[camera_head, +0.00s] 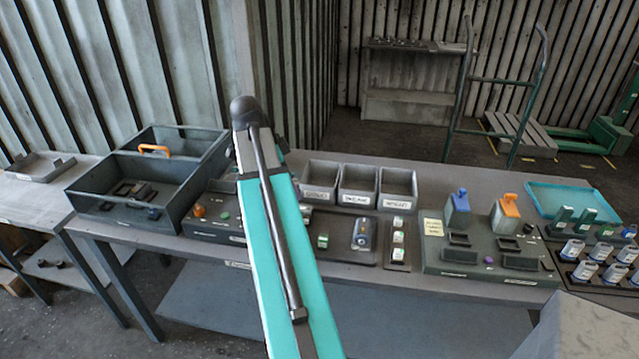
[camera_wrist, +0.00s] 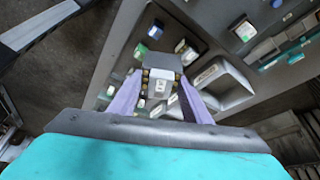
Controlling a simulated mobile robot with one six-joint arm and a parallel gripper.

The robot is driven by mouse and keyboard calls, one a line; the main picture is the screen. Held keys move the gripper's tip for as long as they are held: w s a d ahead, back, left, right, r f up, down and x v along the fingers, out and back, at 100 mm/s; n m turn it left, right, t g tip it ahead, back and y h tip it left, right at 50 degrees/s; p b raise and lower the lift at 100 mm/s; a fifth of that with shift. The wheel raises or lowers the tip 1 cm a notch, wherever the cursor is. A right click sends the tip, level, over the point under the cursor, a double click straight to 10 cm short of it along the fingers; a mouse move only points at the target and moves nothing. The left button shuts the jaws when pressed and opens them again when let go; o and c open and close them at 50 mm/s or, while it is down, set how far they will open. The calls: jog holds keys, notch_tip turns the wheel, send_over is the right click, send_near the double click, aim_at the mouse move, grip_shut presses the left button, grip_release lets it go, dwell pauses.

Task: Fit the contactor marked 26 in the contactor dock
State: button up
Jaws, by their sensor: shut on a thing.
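In the wrist view my gripper (camera_wrist: 160,96) is shut on a small dark-topped block with a pale labelled face (camera_wrist: 160,82), which looks like a contactor. Its mark is too small to read. The purple fingers press it from both sides, and it appears to be above the bench. In the head view my arm covers the gripper and the block. I cannot tell for sure which fixture is the contactor dock. A dark tray (camera_head: 345,247) right of my arm holds a green-topped piece (camera_head: 323,241) and a grey cylindrical-looking unit (camera_head: 362,233).
Three labelled bins (camera_head: 358,184) stand behind the tray. A grey panel (camera_head: 450,268) with blue and orange-topped parts is to the right. A large open crate (camera_head: 105,215) stands at the left. A teal tray (camera_head: 570,200) lies at the far right.

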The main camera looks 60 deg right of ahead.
jog(key=w+a+f+n+t+y+b, duration=0.1)
jog(key=w+a+n, duration=0.6)
jog(key=a, duration=0.8)
jog(key=w+a+f+n+t+y+b, duration=0.1)
jog(key=w+a+f+n+t+b, duration=0.1)
jog(key=w+a+n, duration=0.6)
jog(key=w+a+f+n+t+y+b, duration=0.1)
jog(key=w+a+n, duration=0.7)
jog(key=a, duration=1.4)
jog(key=shift+w+a+f+n+t+b, duration=0.2)
jog(key=shift+f+n+t+b, duration=0.65)
jog(key=shift+n+t, duration=0.9)
jog(key=shift+r, duration=0.2)
